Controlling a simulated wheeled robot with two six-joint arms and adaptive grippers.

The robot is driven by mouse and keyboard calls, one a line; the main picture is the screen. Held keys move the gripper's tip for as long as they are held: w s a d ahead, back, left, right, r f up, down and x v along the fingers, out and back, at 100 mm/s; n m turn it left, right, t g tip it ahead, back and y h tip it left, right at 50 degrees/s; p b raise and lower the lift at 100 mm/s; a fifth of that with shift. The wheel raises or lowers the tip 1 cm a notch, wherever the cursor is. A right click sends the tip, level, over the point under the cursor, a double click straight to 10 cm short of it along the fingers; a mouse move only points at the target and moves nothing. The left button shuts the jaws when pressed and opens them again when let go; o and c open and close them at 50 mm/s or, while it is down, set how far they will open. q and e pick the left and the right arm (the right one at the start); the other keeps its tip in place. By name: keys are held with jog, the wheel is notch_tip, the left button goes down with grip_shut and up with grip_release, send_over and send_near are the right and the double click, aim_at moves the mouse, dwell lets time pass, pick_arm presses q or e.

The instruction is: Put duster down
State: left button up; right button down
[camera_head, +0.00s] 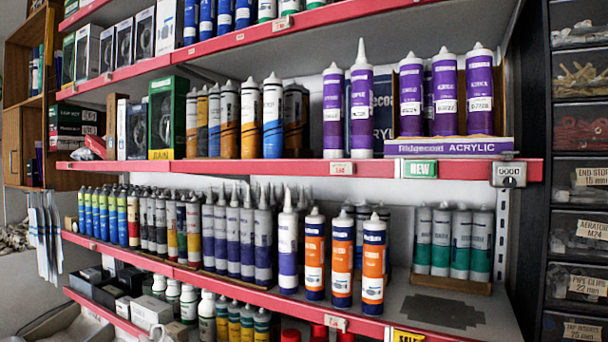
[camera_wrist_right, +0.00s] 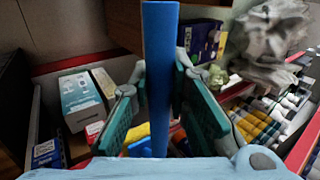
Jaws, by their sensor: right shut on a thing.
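My right gripper (camera_wrist_right: 159,82) shows in the right wrist view with its teal-padded fingers on either side of a straight blue handle, which I take to be the duster (camera_wrist_right: 158,40). It is shut on this handle, which stands upright in the picture between the fingers. The handle runs out of the top of the view, so its far end is hidden. I cannot make out a duster head. Neither gripper shows in the head view, and my left gripper is in no view.
The head view shows red-edged shelves (camera_head: 345,168) crowded with sealant cartridges (camera_head: 287,240). A bare patch (camera_head: 440,312) lies at the lower shelf's right. Dark labelled bins (camera_head: 585,175) stand right. The wrist view shows boxes (camera_wrist_right: 80,95), a grey crumpled cloth-like heap (camera_wrist_right: 268,45) and several bottles (camera_wrist_right: 255,122).

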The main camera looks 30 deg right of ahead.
notch_tip(320, 180, up, 4)
jog(key=p, duration=0.3)
jog(key=shift+f, duration=0.15)
jog(key=shift+f+b, duration=1.2)
jog(key=shift+f, duration=0.65)
jog(key=shift+w+d+r, duration=0.1)
jog(key=shift+d, duration=0.05)
jog(key=w+d, duration=0.3)
jog(key=d, duration=0.2)
jog(key=w+d+p, duration=0.1)
jog(key=w+d, duration=0.3)
jog(key=d, duration=0.1)
jog(key=w+d, duration=0.3)
jog(key=d, duration=0.2)
jog(key=shift+w+d+r+p, duration=0.15)
jog(key=shift+w+d+p, duration=0.1)
jog(key=shift+w+p, duration=0.15)
jog(key=f, duration=0.7)
jog(key=shift+w+d, duration=0.15)
jog(key=shift+d, duration=0.1)
jog(key=shift+d+f, duration=0.1)
jog(key=shift+f, duration=0.2)
jog(key=c, duration=1.5)
grip_release()
jog(key=shift+c, duration=0.2)
